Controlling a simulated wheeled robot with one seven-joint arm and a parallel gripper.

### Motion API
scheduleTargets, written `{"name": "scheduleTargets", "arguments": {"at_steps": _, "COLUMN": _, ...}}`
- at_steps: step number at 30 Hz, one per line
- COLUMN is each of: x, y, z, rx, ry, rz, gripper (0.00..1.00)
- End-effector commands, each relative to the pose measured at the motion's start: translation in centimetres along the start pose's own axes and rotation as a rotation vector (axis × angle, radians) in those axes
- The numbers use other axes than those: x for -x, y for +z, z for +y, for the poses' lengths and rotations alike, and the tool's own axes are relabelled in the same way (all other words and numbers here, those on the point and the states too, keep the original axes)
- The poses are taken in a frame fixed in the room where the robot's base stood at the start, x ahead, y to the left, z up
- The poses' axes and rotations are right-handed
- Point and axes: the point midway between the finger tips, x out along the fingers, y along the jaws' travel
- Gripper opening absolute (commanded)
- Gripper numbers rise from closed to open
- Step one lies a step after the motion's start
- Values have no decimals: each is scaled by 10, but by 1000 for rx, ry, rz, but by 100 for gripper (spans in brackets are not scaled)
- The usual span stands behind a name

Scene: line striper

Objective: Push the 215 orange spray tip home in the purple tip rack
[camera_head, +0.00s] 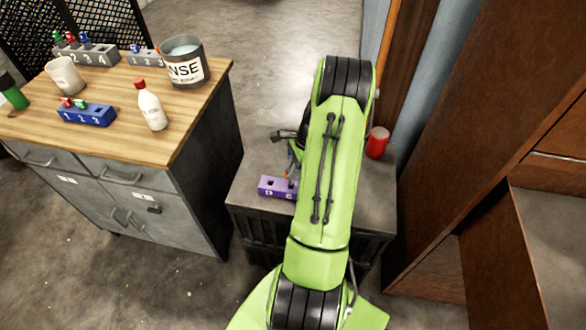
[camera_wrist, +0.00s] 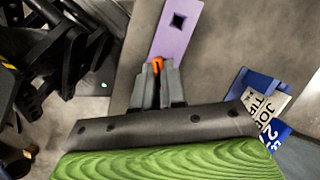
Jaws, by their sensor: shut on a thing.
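The purple tip rack (camera_head: 277,187) lies on the low dark cabinet, partly hidden by my green arm. In the wrist view the rack (camera_wrist: 171,42) shows one empty square hole near its far end. My gripper (camera_wrist: 158,72) is shut on the orange spray tip (camera_wrist: 157,64), which shows as a small orange piece between the fingertips. The tip is at the near end of the visible rack. The fingers hide its lower part, so I cannot tell how deep it sits. In the head view my gripper is mostly hidden behind my arm.
A red can (camera_head: 377,142) stands right of my arm on the cabinet top (camera_head: 255,160). A blue holder with a white job card (camera_wrist: 265,107) is right of my gripper. The wooden bench at left holds a blue rack (camera_head: 87,115), a bottle (camera_head: 152,107) and a rinse bucket (camera_head: 184,65).

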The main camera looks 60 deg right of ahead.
Motion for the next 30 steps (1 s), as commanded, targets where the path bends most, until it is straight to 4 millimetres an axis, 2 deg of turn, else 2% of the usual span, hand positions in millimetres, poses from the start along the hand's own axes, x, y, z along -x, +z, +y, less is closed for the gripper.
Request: {"name": "scheduleTargets", "arguments": {"at_steps": 30, "x": -6, "y": -2, "z": 0, "rx": 0, "ry": 1, "rz": 0, "gripper": 0}}
